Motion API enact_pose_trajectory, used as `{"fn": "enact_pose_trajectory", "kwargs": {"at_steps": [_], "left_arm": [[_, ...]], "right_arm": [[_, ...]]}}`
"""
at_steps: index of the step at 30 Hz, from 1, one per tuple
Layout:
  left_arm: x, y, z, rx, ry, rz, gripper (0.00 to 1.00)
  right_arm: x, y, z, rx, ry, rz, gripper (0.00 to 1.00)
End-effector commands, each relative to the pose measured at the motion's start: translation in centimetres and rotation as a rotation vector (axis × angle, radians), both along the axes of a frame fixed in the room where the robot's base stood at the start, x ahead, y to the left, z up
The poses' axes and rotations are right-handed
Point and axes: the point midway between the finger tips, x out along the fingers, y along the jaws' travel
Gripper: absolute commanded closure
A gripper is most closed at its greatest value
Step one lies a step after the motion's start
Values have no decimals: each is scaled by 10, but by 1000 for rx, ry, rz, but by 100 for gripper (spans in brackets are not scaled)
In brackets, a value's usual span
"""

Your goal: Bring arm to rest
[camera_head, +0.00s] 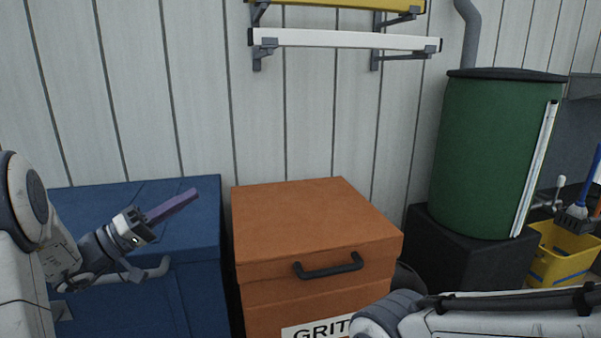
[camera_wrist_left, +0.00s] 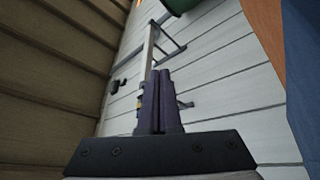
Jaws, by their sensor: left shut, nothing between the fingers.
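My left gripper (camera_head: 172,206) is shut and empty, in front of the blue chest at the left of the head view. Its purple fingers point up and to the right, and in the left wrist view (camera_wrist_left: 159,100) they lie side by side with nothing between them. My left arm comes in from the left edge of the head view. Part of my right arm (camera_head: 480,315) shows at the bottom right of the head view, and its gripper cannot be made out.
A blue chest (camera_head: 195,245) stands at the left, beside an orange grit box (camera_head: 315,220) with a black handle. A green barrel (camera_head: 490,150) stands on a black block at the right, near a yellow bucket (camera_head: 560,258). Wall brackets hold a white bar (camera_head: 345,40).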

Motion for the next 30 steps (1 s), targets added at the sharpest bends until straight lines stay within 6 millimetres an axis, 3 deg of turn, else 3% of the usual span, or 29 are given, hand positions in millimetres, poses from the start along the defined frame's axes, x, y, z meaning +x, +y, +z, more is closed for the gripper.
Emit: {"fn": "enact_pose_trajectory", "kwargs": {"at_steps": [1,4,6,8,9,12,15,19,24,30], "left_arm": [[-4,-38,5,27,74,-103,100],[-26,-112,-3,114,263,-314,100],[-52,-158,-13,204,400,-450,100],[-81,-194,-22,304,516,-558,100],[-103,-214,-29,382,592,-623,100],[-168,-250,-48,640,766,-758,100],[-229,-259,-67,945,878,-812,100],[-274,-244,-83,1286,895,-773,100],[-292,-225,-88,1563,793,-662,100],[-293,-214,-81,1744,600,-530,100]], "right_arm": [[0,0,10,0,0,0,48],[0,0,22,0,0,0,48],[0,0,31,0,0,0,48],[0,0,39,0,0,0,48],[0,0,44,0,0,0,48],[0,0,60,0,0,0,48],[0,0,76,0,0,0,48],[0,0,91,0,0,0,48],[0,0,105,0,0,0,48],[0,0,120,0,0,0,48]]}}
